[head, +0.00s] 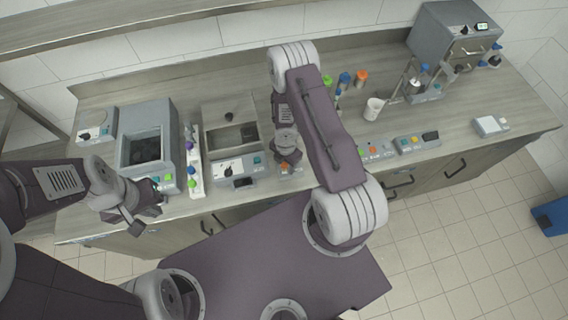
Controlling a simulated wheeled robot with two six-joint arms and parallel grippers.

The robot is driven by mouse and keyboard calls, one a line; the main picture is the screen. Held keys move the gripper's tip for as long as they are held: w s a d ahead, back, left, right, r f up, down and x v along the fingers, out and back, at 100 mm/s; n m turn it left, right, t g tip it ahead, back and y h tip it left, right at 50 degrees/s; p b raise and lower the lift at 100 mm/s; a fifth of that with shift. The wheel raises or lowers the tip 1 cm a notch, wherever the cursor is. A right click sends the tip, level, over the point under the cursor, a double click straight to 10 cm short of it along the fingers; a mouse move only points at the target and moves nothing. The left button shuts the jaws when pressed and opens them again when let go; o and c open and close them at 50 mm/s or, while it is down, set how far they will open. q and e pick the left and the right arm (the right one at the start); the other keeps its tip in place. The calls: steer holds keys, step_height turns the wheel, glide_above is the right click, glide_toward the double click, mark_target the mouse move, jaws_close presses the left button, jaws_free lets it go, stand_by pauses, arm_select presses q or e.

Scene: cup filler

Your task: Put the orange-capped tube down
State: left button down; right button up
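An orange-capped container (361,77), probably the tube, stands upright on the bench behind my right arm, beside a blue-capped one (345,78) and a green-capped one (327,81). It is apart from both grippers. My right gripper (287,158) points down near the bench's front edge, by a small orange patch that could be a button or a cap. Its fingers are too small and hidden to read. My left gripper (136,222) is in front of the bench edge at the left; its fingertips are dark and unclear.
A grey box with a dark well (146,115) and an open-topped grey unit (228,112) stand on the left. A white strip (195,150) with coloured caps lies between them. A white cup (374,108), button panels (418,141) and a grey cabinet (452,42) are on the right.

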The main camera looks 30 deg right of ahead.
steer(key=shift+s+d+r, duration=0.1)
steer(key=shift+s+d, duration=0.05)
steer(key=shift+s, duration=0.05)
steer(key=r+p, duration=0.4)
steer(key=p, duration=0.1)
steer(key=r+p, duration=0.2)
steer(key=r, duration=0.1)
steer(key=shift+w+a+r, duration=0.1)
steer(key=shift+w+a, duration=0.25)
steer(key=r+p, duration=0.2)
steer(key=r, duration=0.1)
steer(key=r+p, duration=0.1)
steer(key=p, duration=0.1)
steer(key=shift+s+d+r, duration=0.15)
steer(key=shift+s+r, duration=0.1)
steer(key=shift+r, duration=0.15)
